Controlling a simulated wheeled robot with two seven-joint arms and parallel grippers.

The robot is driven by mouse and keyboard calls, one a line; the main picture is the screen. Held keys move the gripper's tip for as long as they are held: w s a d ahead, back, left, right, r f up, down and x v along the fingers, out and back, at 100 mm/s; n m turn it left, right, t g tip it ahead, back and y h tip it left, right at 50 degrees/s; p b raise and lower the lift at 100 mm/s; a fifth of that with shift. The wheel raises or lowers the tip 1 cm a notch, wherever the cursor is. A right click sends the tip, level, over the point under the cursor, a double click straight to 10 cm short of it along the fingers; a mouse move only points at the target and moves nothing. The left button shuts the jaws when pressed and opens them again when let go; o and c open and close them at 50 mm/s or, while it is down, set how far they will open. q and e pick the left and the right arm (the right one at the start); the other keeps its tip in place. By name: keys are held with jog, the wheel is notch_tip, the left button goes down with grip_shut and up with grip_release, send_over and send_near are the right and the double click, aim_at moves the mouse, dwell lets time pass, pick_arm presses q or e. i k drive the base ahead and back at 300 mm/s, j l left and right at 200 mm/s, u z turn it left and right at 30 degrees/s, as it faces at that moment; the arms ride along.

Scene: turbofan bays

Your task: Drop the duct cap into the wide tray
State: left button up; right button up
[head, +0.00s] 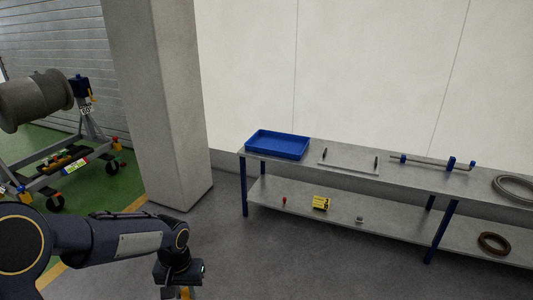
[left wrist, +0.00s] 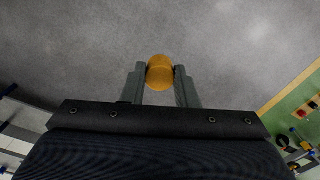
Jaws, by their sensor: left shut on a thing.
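The duct cap (left wrist: 160,73) is a small orange-yellow round piece, seen in the left wrist view between the two grey fingers. My left gripper (left wrist: 160,84) is shut on it, with bare grey floor beyond. In the head view my left gripper (head: 181,291) is at the bottom edge, low in front of the bench, and a bit of orange shows at its fingers. The wide tray (head: 277,145) is a blue, shallow, open tray on the left end of the bench top, well beyond the gripper. My right gripper is not in view.
The grey bench (head: 408,183) has blue legs and a lower shelf holding a yellow box (head: 321,203) and small parts. A rod fixture (head: 432,162) and a ring (head: 515,188) lie on top. A concrete pillar (head: 160,110) stands left of the bench. The floor between is clear.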

aim_at(272, 148)
jog(key=i+j, duration=0.1)
jog(key=i, duration=2.3)
jog(key=i+j+z, duration=0.1)
jog(key=i+z, duration=0.35)
jog(key=i+j+z, duration=0.25)
jog(key=i+z, duration=0.15)
jog(key=i, duration=0.15)
jog(key=i+j+z, duration=0.85)
jog(key=j, duration=0.15)
